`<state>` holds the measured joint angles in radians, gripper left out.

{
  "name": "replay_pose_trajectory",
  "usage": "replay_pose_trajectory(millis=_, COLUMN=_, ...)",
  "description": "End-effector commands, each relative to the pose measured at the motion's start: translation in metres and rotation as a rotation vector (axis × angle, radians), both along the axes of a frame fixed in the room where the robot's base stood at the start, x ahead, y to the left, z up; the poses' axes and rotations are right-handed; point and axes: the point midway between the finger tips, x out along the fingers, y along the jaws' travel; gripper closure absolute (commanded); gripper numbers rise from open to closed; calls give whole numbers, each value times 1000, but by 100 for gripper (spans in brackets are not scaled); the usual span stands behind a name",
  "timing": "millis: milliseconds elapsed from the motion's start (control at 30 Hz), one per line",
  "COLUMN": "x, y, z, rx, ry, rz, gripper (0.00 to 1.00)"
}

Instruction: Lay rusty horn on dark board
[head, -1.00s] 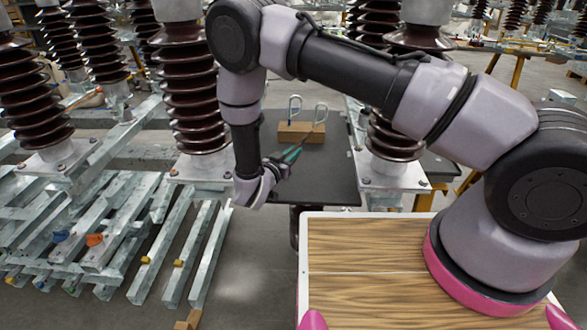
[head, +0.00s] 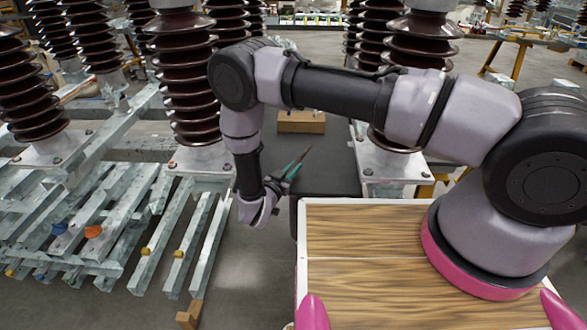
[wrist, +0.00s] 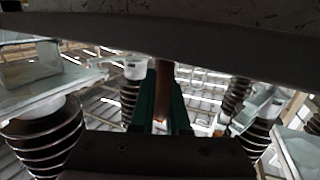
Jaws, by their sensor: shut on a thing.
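In the head view my gripper (head: 290,173) has green fingers and points up and to the right. It is shut on the rusty horn, whose thin brown tip (head: 307,150) sticks out past the fingers. In the wrist view the brown horn (wrist: 162,88) stands between the green fingers, its far part cut off by a dark slab. The dark board (head: 335,178) is a flat dark grey surface beyond and right of my gripper. The horn appears over the board's left part; I cannot tell the gap.
A wooden block (head: 301,123) stands on the board's far part, the space above it hidden by my arm. Ribbed brown insulators (head: 190,85) stand on both sides. Galvanized beams (head: 190,250) lie at left. The board's near middle is bare.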

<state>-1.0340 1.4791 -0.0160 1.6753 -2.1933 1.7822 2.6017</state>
Motion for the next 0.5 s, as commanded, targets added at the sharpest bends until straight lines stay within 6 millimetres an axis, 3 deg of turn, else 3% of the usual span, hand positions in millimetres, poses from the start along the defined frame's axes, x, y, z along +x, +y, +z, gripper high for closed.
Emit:
replay_pose_trajectory(millis=200, x=0, y=0, z=-3, rx=0, ry=-1, rz=0, gripper=100)
replay_pose_trajectory(millis=233, x=0, y=0, z=-3, rx=0, ry=0, rz=0, gripper=75)
replay_pose_trajectory(millis=300, x=0, y=0, z=-2, rx=0, ry=0, rz=0, gripper=56)
replay_pose_trajectory(millis=500, x=0, y=0, z=-2, rx=0, ry=0, rz=0, gripper=56)
